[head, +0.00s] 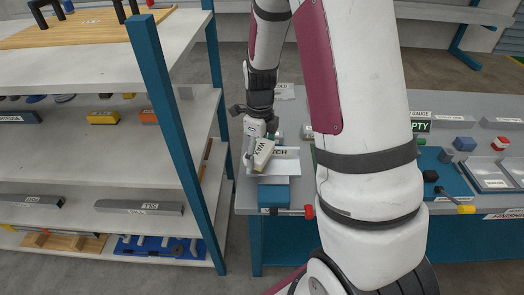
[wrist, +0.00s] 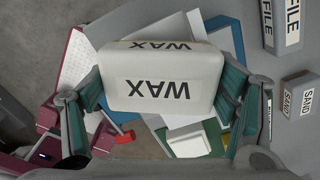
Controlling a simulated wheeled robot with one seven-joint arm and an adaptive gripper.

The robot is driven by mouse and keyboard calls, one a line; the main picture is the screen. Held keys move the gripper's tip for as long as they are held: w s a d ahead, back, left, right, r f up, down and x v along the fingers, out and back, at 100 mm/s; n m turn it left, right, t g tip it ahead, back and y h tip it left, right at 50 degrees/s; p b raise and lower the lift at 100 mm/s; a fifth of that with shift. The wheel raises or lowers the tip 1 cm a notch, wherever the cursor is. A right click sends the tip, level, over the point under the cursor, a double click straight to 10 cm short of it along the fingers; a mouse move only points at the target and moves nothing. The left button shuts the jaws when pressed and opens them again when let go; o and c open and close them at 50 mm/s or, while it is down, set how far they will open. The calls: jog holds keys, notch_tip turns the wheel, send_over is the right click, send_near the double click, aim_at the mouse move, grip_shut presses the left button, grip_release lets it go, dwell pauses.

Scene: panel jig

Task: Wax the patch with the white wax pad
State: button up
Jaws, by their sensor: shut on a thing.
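The white wax pad (wrist: 155,82), lettered WAX, is between the two fingers of my gripper (wrist: 160,105), which is shut on it. In the head view the wax pad (head: 262,154) shows at the end of my arm, tilted, over the left part of the bench. My gripper (head: 252,145) is beside it there. The patch is on a pale panel (head: 285,166), whose label is partly covered by the pad and reads "TCH". I cannot tell whether the pad touches the panel.
A blue block (head: 273,195) and a red-ended clamp (head: 308,212) are at the panel's near edge. A block marked SAND (wrist: 299,100) and one marked FILE (wrist: 283,22) lie at the right of the wrist view. A shelf rack (head: 160,90) stands close on the left.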

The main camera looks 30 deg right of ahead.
jog(key=p, duration=0.1)
send_over(288, 165)
jog(key=shift+r, duration=0.2)
dwell(0.7)
notch_tip(288, 165, up, 6)
jog(key=p, duration=0.3)
jog(key=shift+p, duration=0.35)
dwell(0.4)
notch_tip(288, 165, up, 3)
jog(key=shift+p, duration=0.75)
